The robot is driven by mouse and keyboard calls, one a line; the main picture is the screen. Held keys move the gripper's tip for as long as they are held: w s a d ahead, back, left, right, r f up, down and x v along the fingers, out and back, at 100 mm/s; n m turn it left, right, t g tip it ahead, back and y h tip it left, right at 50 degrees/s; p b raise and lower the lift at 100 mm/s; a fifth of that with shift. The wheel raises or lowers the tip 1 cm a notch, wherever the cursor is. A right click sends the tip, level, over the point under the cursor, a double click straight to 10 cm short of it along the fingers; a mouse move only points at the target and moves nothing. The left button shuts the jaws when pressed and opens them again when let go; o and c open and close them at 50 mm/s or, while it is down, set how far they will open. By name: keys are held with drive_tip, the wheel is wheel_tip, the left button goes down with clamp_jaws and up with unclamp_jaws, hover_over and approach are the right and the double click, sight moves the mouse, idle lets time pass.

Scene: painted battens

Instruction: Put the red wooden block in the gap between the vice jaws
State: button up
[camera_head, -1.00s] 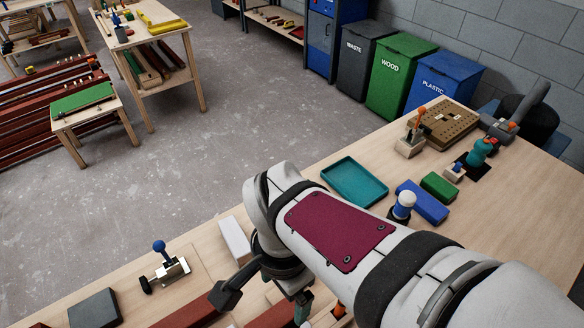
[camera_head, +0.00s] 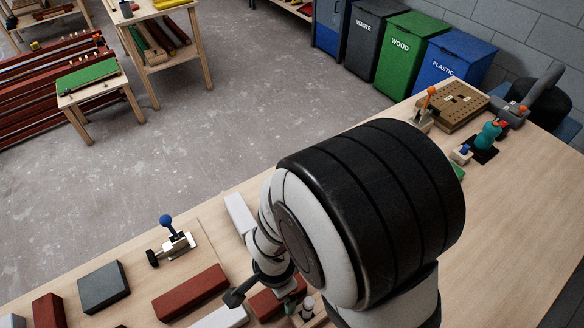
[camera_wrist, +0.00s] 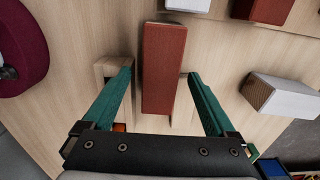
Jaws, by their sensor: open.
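A long red wooden block (camera_wrist: 163,65) lies between the two green fingers of my gripper (camera_wrist: 158,74) in the wrist view. The gripper is open, with a clear space between each finger and the block. In the head view this block (camera_head: 268,304) is partly hidden by my wrist. Pale wooden pieces flank it in the wrist view, one by the left finger (camera_wrist: 103,68) and one by the right (camera_wrist: 183,105). I cannot tell whether these are vice jaws. A grey tool with orange parts (camera_head: 513,112) stands at the bench's far right; I cannot tell whether it is the vice.
Other red blocks (camera_head: 190,291) (camera_head: 48,312), a dark grey block (camera_head: 104,287) and a white block (camera_head: 239,214) lie on the bench. A toggle clamp with a blue knob (camera_head: 175,245) stands among them. The bench's right front is clear.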

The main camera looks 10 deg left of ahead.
drive_tip(key=shift+r, duration=0.1)
clamp_jaws()
idle(0.3)
wheel_tip(320, 180, up, 10)
drive_tip(key=w+a+r+n, duration=0.2)
drive_tip(key=w+n, duration=1.7)
drive_tip(key=w+d+f+n, duration=0.1)
drive_tip(key=w+d+n, duration=0.2)
drive_tip(key=w+n, duration=0.45)
drive_tip(key=w+d+f+n, duration=0.1)
drive_tip(key=w+d+n, duration=0.2)
drive_tip(key=w+n, duration=0.45)
drive_tip(key=f, duration=0.3)
drive_tip(key=s+f+n, duration=0.1)
drive_tip(key=f, duration=0.2)
drive_tip(key=s+f+n, duration=0.1)
drive_tip(key=f, duration=0.2)
drive_tip(key=shift+a+f, duration=0.25)
drive_tip(key=shift+f, duration=0.15)
